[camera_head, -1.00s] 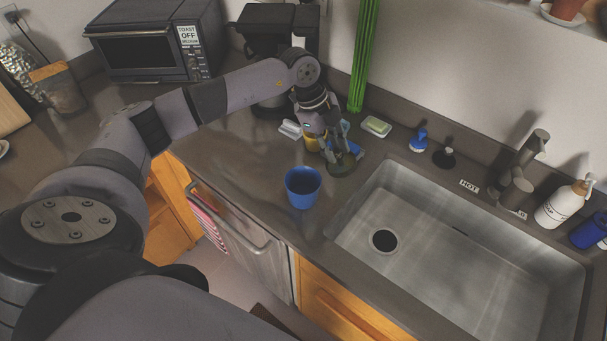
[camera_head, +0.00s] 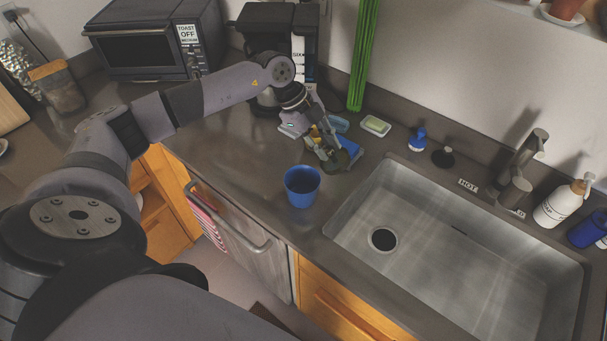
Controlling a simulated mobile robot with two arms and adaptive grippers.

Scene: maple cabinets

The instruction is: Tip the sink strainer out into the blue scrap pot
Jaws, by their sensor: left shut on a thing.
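My left gripper (camera_head: 333,161) reaches over the counter from the left, behind and a little right of the blue scrap pot. It is shut on a dark round thing, which looks like the sink strainer (camera_head: 352,151). The fingers partly hide it, and its contents cannot be made out. The strainer seems tilted and is apart from the pot. The blue scrap pot (camera_head: 302,189) stands upright on the counter, left of the sink. My right gripper is not in view.
The sink (camera_head: 450,250) has an open drain (camera_head: 383,239). Behind it are a soap dish (camera_head: 376,126), a blue brush (camera_head: 418,140), a black stopper (camera_head: 444,157), the tap (camera_head: 520,170) and a soap bottle (camera_head: 563,203). Blue and yellow items crowd around the gripper. Counter left of the pot is clear.

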